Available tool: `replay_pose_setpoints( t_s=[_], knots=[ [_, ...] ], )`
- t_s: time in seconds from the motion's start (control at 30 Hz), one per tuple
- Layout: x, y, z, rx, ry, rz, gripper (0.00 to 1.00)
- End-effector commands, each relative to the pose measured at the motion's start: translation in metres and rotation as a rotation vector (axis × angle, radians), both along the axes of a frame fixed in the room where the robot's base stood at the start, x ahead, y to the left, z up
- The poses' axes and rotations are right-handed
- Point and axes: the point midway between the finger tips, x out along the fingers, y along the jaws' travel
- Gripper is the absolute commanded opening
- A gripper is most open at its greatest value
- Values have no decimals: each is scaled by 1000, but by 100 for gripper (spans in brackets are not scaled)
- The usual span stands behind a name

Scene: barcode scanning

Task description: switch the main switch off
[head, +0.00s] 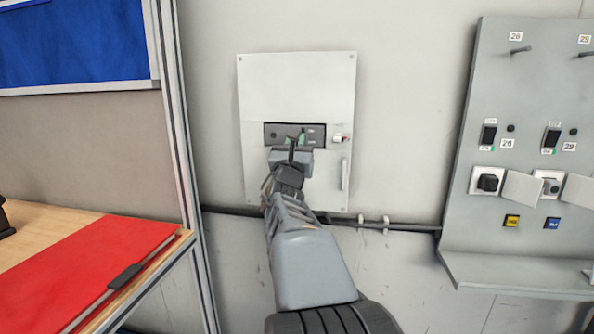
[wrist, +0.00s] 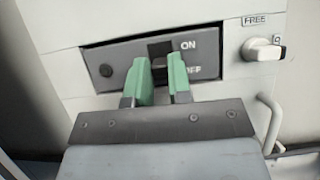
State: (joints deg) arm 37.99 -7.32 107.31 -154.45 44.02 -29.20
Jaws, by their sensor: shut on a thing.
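The main switch (wrist: 160,48) is a dark lever in a dark grey panel (head: 318,129) on a pale wall cabinet (head: 296,88). In the wrist view, the panel (wrist: 110,70) has an ON label beside the upper part of the switch. A lower label is partly covered by a finger and reads like OFF. My gripper (wrist: 162,68) has green fingertips, one on each side of the lever, and is shut on it. The gripper also shows at the panel in the head view (head: 294,140), where it hides the lever. The lever's exact position is hard to tell.
Right of the panel is a white knob (wrist: 262,50) under a FREE label. A cabinet handle (head: 345,174) is below it. A grey board with sockets and switches (head: 455,200) stands at right. A table with a red mat (head: 90,265) is at left.

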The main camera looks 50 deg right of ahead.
Motion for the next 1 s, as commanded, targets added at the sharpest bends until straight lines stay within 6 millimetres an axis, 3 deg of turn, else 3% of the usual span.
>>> replay_pose_setpoints(
  t_s=[0.03,0.23,1.0],
  knots=[
    [1,0,-15,-26,-15,1,0],
    [2,-2,-19,-122,-74,1,0],
    [4,-5,-16,-287,-177,1,0]
  ],
)
